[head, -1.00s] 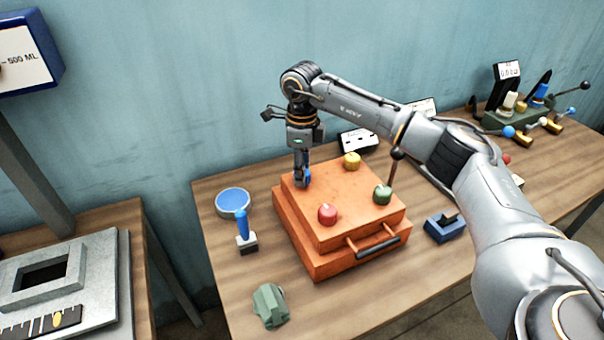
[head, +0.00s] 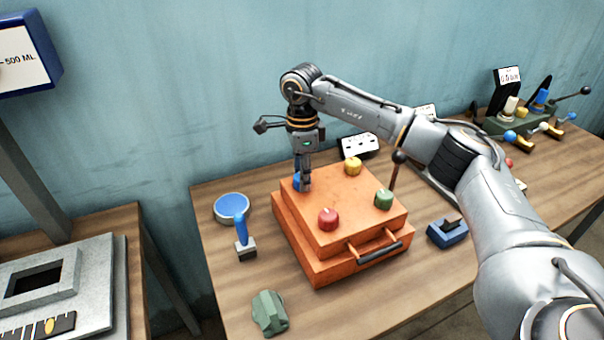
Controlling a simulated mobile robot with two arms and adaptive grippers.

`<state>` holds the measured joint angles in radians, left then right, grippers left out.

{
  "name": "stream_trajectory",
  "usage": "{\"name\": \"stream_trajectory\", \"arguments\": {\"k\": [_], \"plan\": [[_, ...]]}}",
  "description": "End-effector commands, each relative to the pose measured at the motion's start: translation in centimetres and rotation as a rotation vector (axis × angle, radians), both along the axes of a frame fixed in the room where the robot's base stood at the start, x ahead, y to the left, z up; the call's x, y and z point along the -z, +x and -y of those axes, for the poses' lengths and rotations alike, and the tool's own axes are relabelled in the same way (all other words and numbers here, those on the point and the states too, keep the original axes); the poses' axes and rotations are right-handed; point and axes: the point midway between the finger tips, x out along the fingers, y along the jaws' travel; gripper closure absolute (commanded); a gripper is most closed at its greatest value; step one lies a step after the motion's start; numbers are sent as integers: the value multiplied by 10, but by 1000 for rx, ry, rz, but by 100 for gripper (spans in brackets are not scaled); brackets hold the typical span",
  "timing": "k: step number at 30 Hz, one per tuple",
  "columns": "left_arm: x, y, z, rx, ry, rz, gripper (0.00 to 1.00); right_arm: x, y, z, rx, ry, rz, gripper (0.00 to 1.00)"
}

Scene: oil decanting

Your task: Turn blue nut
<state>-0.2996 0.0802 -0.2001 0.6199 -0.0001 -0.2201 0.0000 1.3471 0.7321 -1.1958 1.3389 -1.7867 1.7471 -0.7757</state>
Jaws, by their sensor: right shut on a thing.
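The blue nut (head: 297,184) is at the back left corner of the orange box's top and is partly hidden by my gripper. My right gripper (head: 303,185) points straight down and is shut on the blue nut. The orange box (head: 335,215) stands on the wooden table. A red nut (head: 328,219), a green nut (head: 383,198) and a yellow nut (head: 352,166) sit at its other corners. My left gripper is not in view.
A blue round dish (head: 231,208), a blue-handled tool (head: 242,236) and a green block (head: 269,312) stand left of the box. A blue block (head: 447,232) and a dark-knobbed lever (head: 396,170) are at right. The table's front is mostly clear.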

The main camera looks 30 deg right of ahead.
Motion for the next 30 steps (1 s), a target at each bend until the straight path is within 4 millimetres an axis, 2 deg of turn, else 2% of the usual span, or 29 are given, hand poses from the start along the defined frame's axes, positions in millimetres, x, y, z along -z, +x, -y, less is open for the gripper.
{"name": "stream_trajectory", "arguments": {"k": [7,8,11,23,26,30], "plan": [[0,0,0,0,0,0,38,-1,0,0,-2,0,2,93],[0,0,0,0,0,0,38,-1,0,0,-2,0,2,59],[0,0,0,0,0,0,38,-1,0,0,-1,0,2,39],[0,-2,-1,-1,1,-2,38,-6,1,0,0,0,2,38],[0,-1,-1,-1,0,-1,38,-19,1,0,0,0,3,38],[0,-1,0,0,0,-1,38,-48,1,0,0,1,6,38]]}}
